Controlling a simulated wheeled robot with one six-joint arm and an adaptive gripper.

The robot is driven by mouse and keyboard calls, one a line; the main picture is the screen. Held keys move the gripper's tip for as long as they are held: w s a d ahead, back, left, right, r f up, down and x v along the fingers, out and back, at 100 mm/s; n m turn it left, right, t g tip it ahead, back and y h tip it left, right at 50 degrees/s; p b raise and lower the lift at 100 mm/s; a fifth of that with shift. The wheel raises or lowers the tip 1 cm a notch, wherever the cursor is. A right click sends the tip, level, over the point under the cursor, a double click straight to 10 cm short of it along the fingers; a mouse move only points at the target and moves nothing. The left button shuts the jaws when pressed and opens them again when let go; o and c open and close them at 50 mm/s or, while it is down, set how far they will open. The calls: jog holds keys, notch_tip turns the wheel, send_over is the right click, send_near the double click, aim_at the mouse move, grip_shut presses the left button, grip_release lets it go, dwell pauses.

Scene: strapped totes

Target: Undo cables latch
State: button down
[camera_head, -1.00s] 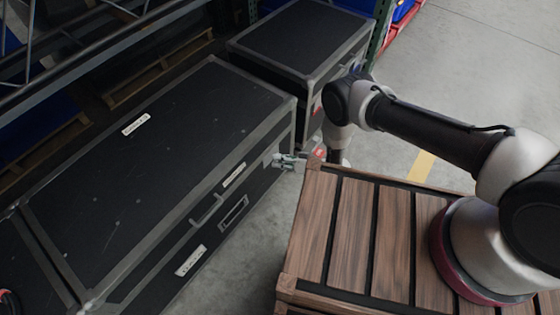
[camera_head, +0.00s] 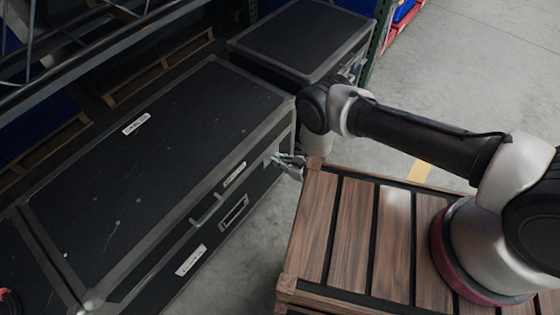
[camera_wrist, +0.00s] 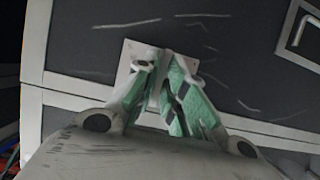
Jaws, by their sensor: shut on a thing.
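The cables case is a long black case (camera_head: 150,170) with grey metal edges and white labels on its lid and front; the label print is too small to read surely. My gripper (camera_head: 276,158) is at the right end of its front face. In the wrist view my gripper (camera_wrist: 163,88) has its green-padded fingers closed together on the latch. The latch's pale plate (camera_wrist: 130,64) shows behind and beside the fingers, on the seam between lid and body. The fingers hide most of the latch.
A second dark case (camera_head: 300,40) stands behind the first. A slatted wooden crate top (camera_head: 312,225) lies to the right, near my arm. The case has a front handle (camera_head: 207,210). Metal racking (camera_head: 90,40) is at upper left. Open floor (camera_head: 480,70) lies to the right.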

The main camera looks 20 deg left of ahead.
dwell(0.5)
jog(key=c, duration=1.6)
grip_release()
jog(key=v, duration=1.2)
jog(key=shift+s+f, duration=0.1)
